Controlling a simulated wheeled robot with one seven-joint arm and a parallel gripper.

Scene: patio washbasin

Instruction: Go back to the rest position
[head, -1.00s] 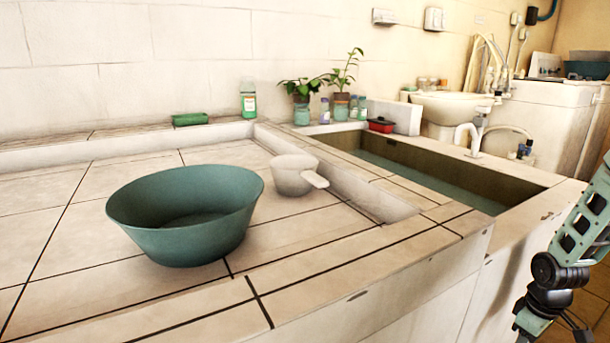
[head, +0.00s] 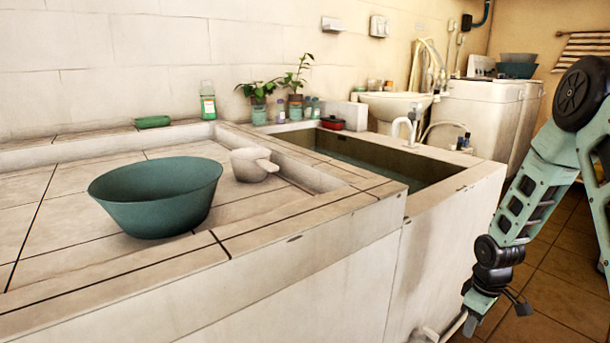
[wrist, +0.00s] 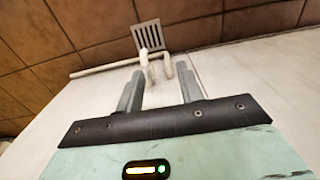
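My gripper (wrist: 160,92) shows in the wrist view with its two fingers apart and nothing between them. It points down toward the tiled floor and the pale basin wall. A green bowl (head: 157,197) stands upright on the tiled counter (head: 70,255). A white dipper (head: 252,165) with a short handle sits just behind it to the right.
A sunken water basin (head: 385,172) is right of the counter. A white pipe (wrist: 110,67) and floor drain grate (wrist: 147,36) lie low by the wall. Floor at right is open.

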